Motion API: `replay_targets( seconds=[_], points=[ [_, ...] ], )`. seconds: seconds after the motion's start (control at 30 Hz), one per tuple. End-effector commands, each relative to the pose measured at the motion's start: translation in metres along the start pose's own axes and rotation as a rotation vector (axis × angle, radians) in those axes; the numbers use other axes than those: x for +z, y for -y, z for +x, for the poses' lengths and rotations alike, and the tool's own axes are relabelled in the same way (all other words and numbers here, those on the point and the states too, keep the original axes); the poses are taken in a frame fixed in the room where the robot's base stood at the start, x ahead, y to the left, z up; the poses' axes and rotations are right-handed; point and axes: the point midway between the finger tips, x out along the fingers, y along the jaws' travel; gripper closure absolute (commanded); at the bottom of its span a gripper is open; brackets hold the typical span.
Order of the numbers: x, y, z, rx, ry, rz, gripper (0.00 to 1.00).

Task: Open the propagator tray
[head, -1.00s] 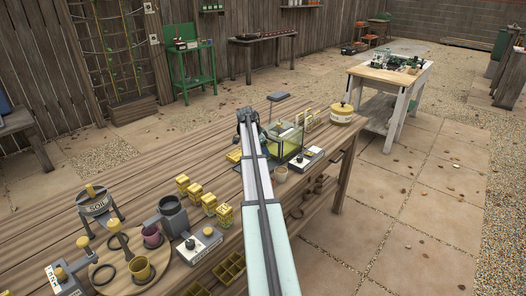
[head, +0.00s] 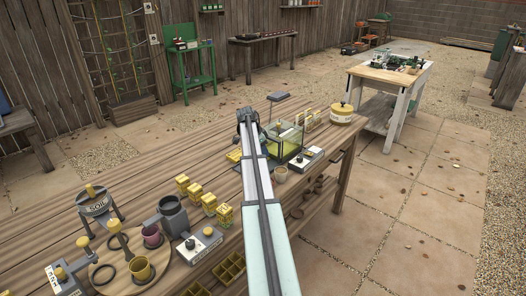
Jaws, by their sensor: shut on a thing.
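The propagator (head: 287,146) is a clear-walled box with a yellow-green inside and a dark base. It stands on the long wooden bench, just right of my forearm. My arm reaches away over the bench, and my gripper (head: 247,117) is at its far end, by the upper left side of the propagator. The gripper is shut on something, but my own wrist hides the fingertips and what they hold. I cannot tell whether the tray is out of the propagator at all, as the arm covers its left side.
A grey box with a knob (head: 306,158) and a small tan pot (head: 280,174) stand close in front of the propagator. A yellow lidded jar (head: 342,113) stands at the bench's far right. Yellow blocks (head: 209,203) and a round board (head: 122,272) lie left of my arm.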

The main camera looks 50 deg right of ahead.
Motion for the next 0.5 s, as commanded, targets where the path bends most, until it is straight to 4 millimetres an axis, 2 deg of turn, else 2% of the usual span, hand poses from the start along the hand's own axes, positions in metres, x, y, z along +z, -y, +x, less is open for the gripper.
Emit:
replay_targets(
  seconds=[0.17, 0.27, 0.5],
  points=[
    [0.003, -0.002, -0.001, 0.000, 0.000, 0.000, 1.00],
    [0.011, -0.006, -0.004, 0.000, 0.000, -0.001, 1.00],
    [0.057, -0.028, -0.023, -0.001, 0.000, -0.004, 1.00]
  ],
)
